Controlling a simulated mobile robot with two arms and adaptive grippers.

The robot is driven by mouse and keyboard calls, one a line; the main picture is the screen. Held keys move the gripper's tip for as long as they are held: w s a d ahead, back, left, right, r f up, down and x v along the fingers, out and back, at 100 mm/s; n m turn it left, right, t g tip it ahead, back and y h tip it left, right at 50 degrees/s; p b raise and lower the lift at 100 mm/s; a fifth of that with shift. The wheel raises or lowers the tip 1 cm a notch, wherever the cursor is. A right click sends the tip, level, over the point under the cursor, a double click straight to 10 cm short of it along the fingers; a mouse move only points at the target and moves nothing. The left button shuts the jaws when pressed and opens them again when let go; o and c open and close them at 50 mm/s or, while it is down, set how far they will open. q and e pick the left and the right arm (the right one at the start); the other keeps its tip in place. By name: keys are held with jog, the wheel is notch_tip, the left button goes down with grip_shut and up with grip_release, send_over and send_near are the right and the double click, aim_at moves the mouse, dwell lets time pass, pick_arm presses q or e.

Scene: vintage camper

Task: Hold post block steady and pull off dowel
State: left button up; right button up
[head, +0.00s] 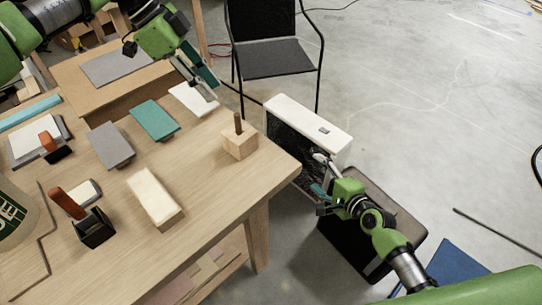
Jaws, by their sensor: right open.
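The post block (239,146) is a light wooden cube near the right corner of the wooden table. A brown dowel (239,123) stands upright out of its top. My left gripper (215,90) is above the table's back edge, behind and left of the block, and points down toward the right. Its two fingers look apart, with nothing seen between them. My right gripper (319,175) is open and empty, off the table's right side, to the right of and apart from the block. Neither gripper touches the block or dowel.
The table (210,205) also carries a cream block (154,197), a grey block (110,145), a teal block (155,119) and orange-handled tools (66,203). A white-topped black unit (309,122) stands right of the table. A black chair (273,57) is behind.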

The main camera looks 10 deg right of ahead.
jog(key=w+a+r+m+t+y, duration=0.2)
jog(key=a+r+m+y, duration=0.1)
jog(key=r, duration=1.3)
jog(key=m+y, duration=0.4)
jog(key=m, duration=0.4)
send_near(233, 130)
jog(key=d, duration=0.2)
jog(key=s+d, duration=0.1)
jog(key=shift+s+d+f+g, duration=0.1)
jog(key=shift+f+g, duration=0.2)
jog(key=shift+g, duration=0.1)
jog(key=shift+s+a, duration=0.1)
jog(key=shift+a, duration=0.3)
jog(key=shift+a+m, duration=0.2)
jog(key=shift+m, duration=0.1)
jog(key=x, duration=1.3)
jog(key=shift+w+f, duration=0.1)
jog(key=shift+w, duration=0.1)
